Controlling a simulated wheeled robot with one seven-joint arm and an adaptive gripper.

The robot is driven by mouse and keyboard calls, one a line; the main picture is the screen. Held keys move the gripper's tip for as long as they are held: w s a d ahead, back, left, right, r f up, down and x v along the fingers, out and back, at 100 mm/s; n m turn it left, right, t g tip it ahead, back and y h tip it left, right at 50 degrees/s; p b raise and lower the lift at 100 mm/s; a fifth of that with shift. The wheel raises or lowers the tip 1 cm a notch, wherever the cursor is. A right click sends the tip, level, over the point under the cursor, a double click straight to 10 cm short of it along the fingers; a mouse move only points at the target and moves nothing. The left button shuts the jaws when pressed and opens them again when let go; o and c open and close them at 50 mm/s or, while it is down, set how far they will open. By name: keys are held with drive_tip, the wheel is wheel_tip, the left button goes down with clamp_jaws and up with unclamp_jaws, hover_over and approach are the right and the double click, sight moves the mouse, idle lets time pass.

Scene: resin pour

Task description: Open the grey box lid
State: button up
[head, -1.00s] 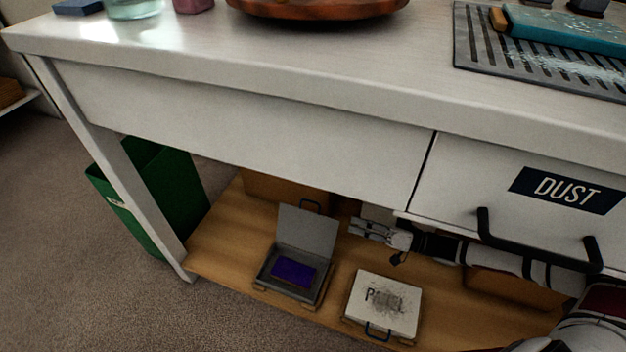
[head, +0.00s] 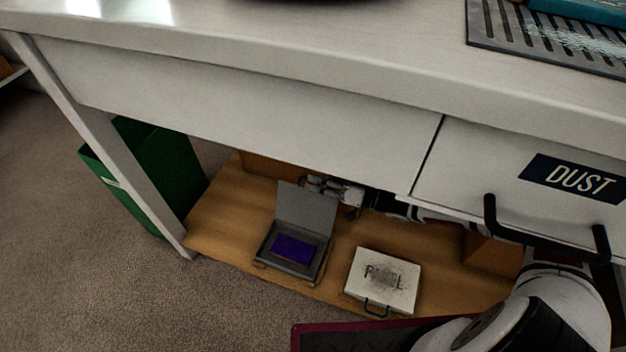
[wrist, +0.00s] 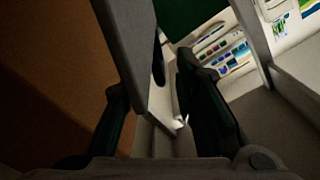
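The grey box (head: 262,257) sits on the wooden lower shelf with its lid (head: 305,208) raised, leaning slightly back. A purple block (head: 296,248) lies inside. My gripper (head: 310,184) is at the lid's upper right edge, partly behind it. In the wrist view, the grey lid panel (wrist: 128,45) reaches between my two fingers (wrist: 160,95), close to the left one, with a gap to the right one. The gripper looks open. The lid's dark handle is hidden in the head view; a dark piece beside the panel in the wrist view may be it.
A white box (head: 358,268) with a worn label and dark handle stands to the right on the shelf (head: 225,205). The bench top and DUST drawer (head: 520,215) overhang the arm. A green bin (head: 160,170) stands at left.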

drive_tip(key=shift+x, duration=0.8)
drive_tip(key=shift+c, duration=0.6)
clamp_jaws()
